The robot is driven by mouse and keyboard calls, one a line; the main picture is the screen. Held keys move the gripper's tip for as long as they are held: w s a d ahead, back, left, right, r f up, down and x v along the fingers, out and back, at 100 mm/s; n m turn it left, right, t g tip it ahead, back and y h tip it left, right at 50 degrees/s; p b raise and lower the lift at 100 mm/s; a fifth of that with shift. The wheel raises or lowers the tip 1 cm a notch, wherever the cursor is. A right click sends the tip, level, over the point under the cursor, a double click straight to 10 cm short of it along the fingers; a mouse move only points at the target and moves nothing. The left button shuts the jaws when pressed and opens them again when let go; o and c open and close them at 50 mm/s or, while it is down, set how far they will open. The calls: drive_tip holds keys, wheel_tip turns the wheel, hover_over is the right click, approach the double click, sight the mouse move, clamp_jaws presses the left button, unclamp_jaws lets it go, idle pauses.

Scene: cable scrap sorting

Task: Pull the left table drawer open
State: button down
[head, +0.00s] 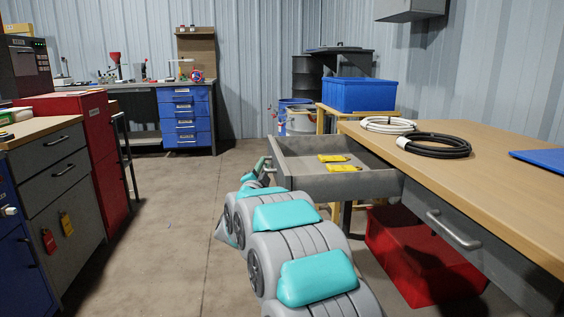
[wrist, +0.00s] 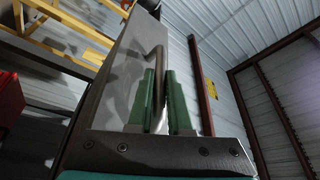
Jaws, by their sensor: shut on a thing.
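The left table drawer (head: 345,187) is a grey box standing well out from under the wooden table top (head: 495,165). Yellow tags (head: 340,163) lie inside it. My gripper (head: 263,166) is at the drawer's front, on its left in the head view, where my arm partly hides the contact. In the wrist view my green fingers (wrist: 165,85) are shut on the bent metal handle (wrist: 155,55), which passes between them in front of the grey drawer front (wrist: 125,60).
A second drawer (head: 455,235) with a bar handle is shut in the table. A black cable coil (head: 440,146) and a white one (head: 388,125) lie on the top. A red bin (head: 420,265) sits below. Floor (head: 180,220) left of my arm is clear.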

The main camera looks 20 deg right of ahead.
drive_tip(key=shift+w+a, duration=0.2)
drive_tip(key=shift+a, duration=0.45)
drive_tip(key=shift+w+a, duration=0.15)
drive_tip(key=shift+a, duration=0.45)
drive_tip(key=c, duration=0.8)
unclamp_jaws()
drive_tip(key=shift+c, duration=0.2)
drive_tip(key=v, duration=0.7)
drive_tip(key=shift+s+a, duration=0.2)
drive_tip(key=shift+s, duration=0.1)
drive_tip(key=shift+f, duration=0.1)
